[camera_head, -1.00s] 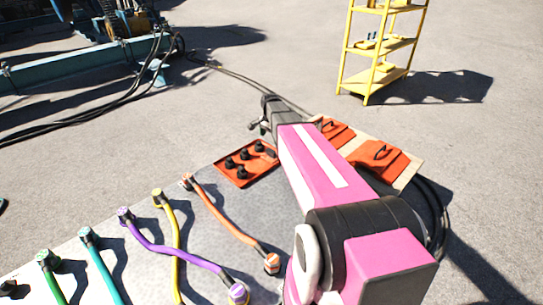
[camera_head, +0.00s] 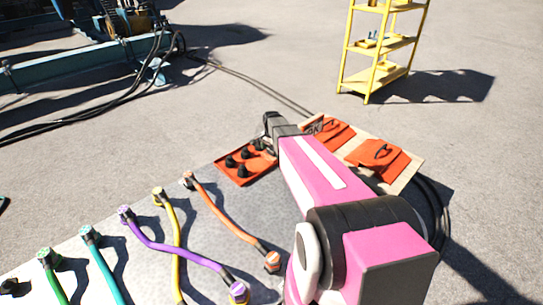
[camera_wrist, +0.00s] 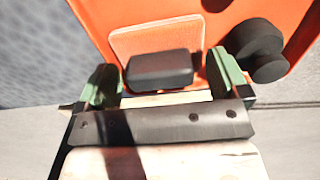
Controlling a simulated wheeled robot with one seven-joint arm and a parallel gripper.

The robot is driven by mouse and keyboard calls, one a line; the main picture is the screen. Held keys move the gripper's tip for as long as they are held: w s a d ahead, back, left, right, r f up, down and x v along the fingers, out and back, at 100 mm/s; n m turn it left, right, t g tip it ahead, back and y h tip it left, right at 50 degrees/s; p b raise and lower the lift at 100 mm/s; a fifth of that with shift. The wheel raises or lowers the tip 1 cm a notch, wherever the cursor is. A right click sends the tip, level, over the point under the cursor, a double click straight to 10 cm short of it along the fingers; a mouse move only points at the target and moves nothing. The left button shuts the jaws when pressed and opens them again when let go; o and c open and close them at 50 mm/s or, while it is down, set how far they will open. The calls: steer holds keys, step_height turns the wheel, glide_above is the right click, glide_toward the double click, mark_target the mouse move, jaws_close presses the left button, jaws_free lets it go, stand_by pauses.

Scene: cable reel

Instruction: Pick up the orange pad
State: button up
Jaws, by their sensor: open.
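In the wrist view, a small light-orange pad (camera_wrist: 150,38) with rounded corners lies against a larger orange tray (camera_wrist: 92,12). A black block (camera_wrist: 160,70) is at the pad's lower edge. The green fingers of my gripper (camera_wrist: 164,77) are open, one on each side of the block. I cannot tell whether either finger touches it. In the head view, the tray (camera_head: 231,174) with several black knobs is at the far end of the grey table. My gripper (camera_head: 271,124) is above its right side, and my arm hides part of that area.
Two orange pieces with black handles (camera_head: 338,134) (camera_head: 378,158) lie on a pale board (camera_head: 408,176) right of my arm. Several coloured cables, including an orange one (camera_head: 222,215), lie on the table (camera_head: 270,200). A yellow shelf (camera_head: 375,75) stands on open ground behind.

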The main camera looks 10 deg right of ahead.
mark_target(270, 150)
steer(key=c, duration=1)
steer(key=shift+r, duration=0.15)
steer(key=shift+r, duration=0.55)
steer(key=r, duration=0.2)
steer(key=a+r, duration=0.1)
steer(key=shift+s+r, duration=0.2)
steer(key=shift+s, duration=0.15)
steer(key=s+a+r, duration=0.1)
steer(key=a+r, duration=0.1)
steer(key=a, duration=0.1)
steer(key=s+a+r, duration=0.2)
steer(key=a, duration=0.1)
steer(key=s+a+r, duration=0.2)
steer(key=a, duration=0.1)
steer(key=shift+a+r, duration=0.1)
steer(key=shift+r, duration=0.05)
